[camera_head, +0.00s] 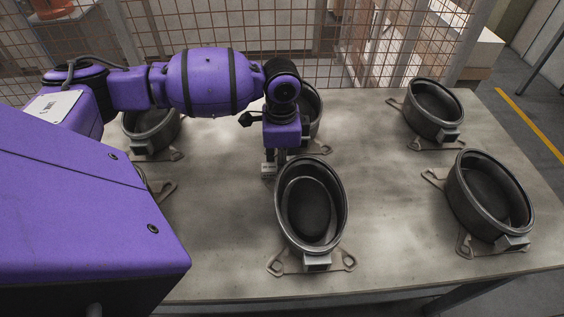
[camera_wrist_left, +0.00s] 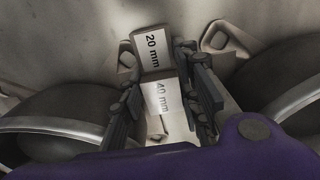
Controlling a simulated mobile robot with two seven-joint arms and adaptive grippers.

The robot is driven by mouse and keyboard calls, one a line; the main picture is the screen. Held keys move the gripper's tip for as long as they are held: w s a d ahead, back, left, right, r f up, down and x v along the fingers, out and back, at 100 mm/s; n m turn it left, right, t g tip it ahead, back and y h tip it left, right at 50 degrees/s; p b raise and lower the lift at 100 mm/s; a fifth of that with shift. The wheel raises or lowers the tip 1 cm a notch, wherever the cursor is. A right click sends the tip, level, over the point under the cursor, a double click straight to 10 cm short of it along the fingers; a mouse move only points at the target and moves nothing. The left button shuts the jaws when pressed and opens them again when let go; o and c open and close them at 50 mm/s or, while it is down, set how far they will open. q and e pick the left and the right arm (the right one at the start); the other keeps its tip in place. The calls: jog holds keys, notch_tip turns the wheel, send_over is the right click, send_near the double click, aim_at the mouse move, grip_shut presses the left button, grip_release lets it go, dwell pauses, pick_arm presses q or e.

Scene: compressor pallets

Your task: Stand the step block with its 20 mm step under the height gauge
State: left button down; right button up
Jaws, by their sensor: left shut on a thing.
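The step block (camera_wrist_left: 154,50) is a pale block with a step marked "20 mm" and another marked "40 mm". In the left wrist view, my left gripper (camera_wrist_left: 163,72) is shut on it, with one finger on each side. The "20 mm" step is at the far end and the "40 mm" step is nearer the wrist. In the head view my left gripper (camera_head: 270,158) points down, and a small pale part of the step block (camera_head: 268,171) shows below it. Whether the block touches the table cannot be told. I cannot make out a height gauge. My right gripper is not in view.
A dark round compressor housing (camera_head: 336,207) stands just in front of the gripper. Others stand behind it (camera_head: 310,106), at right (camera_head: 525,212), far right (camera_head: 431,86) and left (camera_head: 128,124). The table (camera_head: 390,210) is bare between them. A mesh fence (camera_head: 215,28) runs behind.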

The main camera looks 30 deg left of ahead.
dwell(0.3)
pick_arm(q)
jog(key=c, duration=1.7)
grip_release()
jog(key=shift+f, duration=0.2)
jog(key=shift+c, duration=0.2)
jog(key=o, duration=0.5)
jog(key=shift+c, duration=0.2)
